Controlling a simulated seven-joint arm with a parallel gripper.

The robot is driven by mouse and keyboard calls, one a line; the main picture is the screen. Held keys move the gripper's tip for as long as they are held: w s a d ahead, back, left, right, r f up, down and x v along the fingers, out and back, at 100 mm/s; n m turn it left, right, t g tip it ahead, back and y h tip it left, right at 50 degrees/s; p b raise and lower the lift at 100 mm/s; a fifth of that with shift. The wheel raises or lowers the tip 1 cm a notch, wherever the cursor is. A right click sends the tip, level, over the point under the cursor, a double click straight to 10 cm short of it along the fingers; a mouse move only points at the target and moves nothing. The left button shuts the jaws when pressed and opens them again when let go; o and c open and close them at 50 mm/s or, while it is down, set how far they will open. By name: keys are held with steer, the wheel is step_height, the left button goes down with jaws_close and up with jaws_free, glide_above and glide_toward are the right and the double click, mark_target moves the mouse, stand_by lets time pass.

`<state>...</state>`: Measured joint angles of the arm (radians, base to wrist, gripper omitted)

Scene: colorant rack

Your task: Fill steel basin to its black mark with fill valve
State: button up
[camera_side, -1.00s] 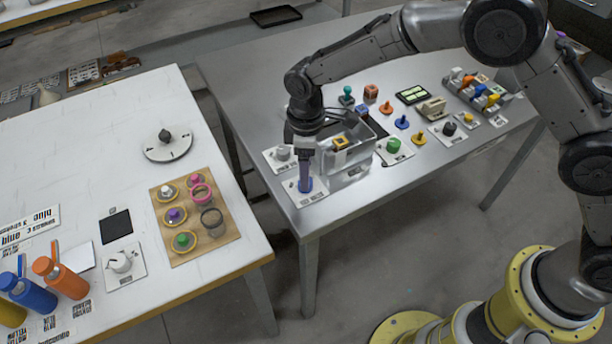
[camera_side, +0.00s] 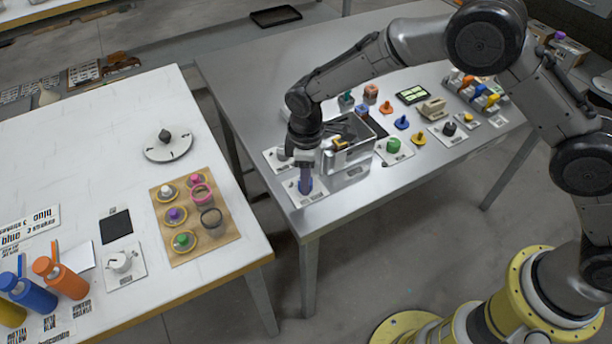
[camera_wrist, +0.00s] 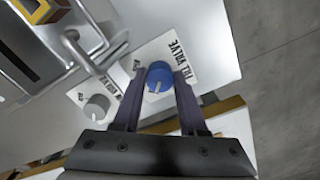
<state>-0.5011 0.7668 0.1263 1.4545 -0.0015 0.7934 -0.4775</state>
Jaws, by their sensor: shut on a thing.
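The steel basin (camera_side: 362,153) stands near the front left corner of the metal table. Its wall also shows at the left of the wrist view (camera_wrist: 55,77). I cannot make out the water level or the black mark. The fill valve is a blue round knob (camera_wrist: 159,73) with a pale pointer line, on a white plate lettered "FILL VALVE" (camera_wrist: 175,48). My gripper (camera_wrist: 159,78) is shut on this knob, one finger on each side. In the side view my gripper (camera_side: 305,186) is over the valve plate, left of the basin, and hides the knob.
A grey knob (camera_wrist: 97,107) on another white plate sits beside the fill valve. A spout pipe (camera_wrist: 85,55) reaches by the basin. A green knob (camera_side: 393,145) and several small coloured pieces lie right of the basin. The table's front edge is close to my gripper.

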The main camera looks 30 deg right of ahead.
jaws_close()
steer(key=m, duration=0.4)
steer(key=o, duration=1.1)
jaws_free()
steer(key=shift+r, duration=0.15)
step_height(320, 180, up, 14)
steer(key=shift+f, duration=0.2)
